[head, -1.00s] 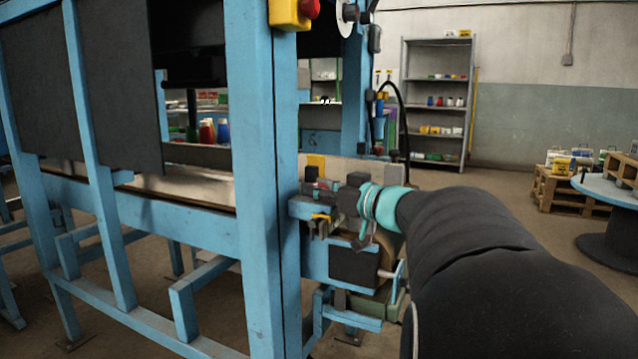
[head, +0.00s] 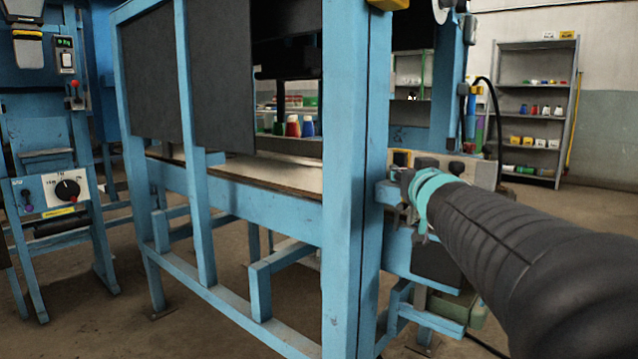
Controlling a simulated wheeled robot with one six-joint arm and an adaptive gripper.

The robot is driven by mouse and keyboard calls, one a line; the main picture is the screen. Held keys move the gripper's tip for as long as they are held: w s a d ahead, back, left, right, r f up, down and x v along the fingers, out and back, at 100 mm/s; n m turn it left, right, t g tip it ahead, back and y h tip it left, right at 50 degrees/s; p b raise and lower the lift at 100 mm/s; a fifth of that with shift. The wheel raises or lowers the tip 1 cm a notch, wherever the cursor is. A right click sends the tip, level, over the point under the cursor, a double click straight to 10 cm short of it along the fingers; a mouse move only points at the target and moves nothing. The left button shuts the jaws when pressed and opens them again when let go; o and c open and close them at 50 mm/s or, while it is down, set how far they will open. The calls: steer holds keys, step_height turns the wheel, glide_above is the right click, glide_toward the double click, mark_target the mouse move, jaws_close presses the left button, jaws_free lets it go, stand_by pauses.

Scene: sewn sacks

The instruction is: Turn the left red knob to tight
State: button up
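A small red knob (head: 75,84) sits on top of a short lever on the blue frame at the far left of the head view. A larger black dial (head: 68,189) with a pointer sits on a white plate below it; its lettering is too small to read surely. I cannot tell from this view whether the red knob is at a tight setting. My gripper (head: 406,185) is right of centre, beyond the turquoise band of my arm and beside the blue post. It is far from the red knob. Its fingers are mostly hidden.
A large blue machine frame (head: 345,200) with dark panels stands between my arm and the left station. A yellow box (head: 388,4) is cut off at the top edge. Shelves (head: 535,120) stand at the back right. Open floor lies at the front left.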

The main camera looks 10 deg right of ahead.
steer(key=shift+m+h+b, duration=0.3)
steer(key=shift+h+b, duration=0.1)
steer(key=shift+b, duration=0.45)
steer(key=o, duration=1.2)
steer(key=shift+c, duration=0.2)
steer(key=v, duration=1.2)
steer(key=shift+r, duration=0.15)
steer(key=shift+a, duration=0.15)
